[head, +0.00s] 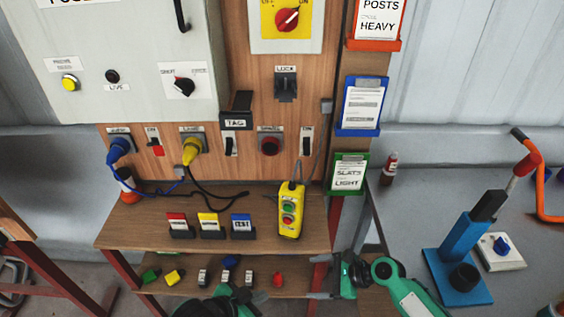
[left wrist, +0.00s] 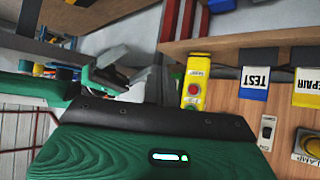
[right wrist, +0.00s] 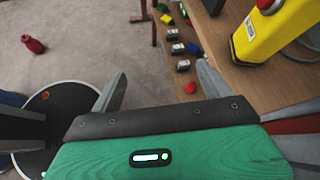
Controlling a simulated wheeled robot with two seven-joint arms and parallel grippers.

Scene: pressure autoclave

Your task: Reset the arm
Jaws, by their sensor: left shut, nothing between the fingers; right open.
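My left gripper (head: 222,303) shows only in part at the bottom edge of the head view, in front of the lower shelf. In the left wrist view its fingers (left wrist: 162,84) are together and empty. My right gripper (head: 320,277) is at the right end of the shelves, fingers pointing left. In the right wrist view its fingers (right wrist: 161,88) are spread, with only floor and the lower shelf behind them. A yellow pendant (head: 290,212) with green and red buttons stands on the upper shelf, above and left of my right gripper, apart from it.
The upper shelf (head: 130,238) holds red, yellow and blue tag holders (head: 210,226). Several small blocks lie on the lower shelf. A blue stand (head: 466,240) with a lever is on the grey table at right. A red object (right wrist: 33,45) lies on the floor.

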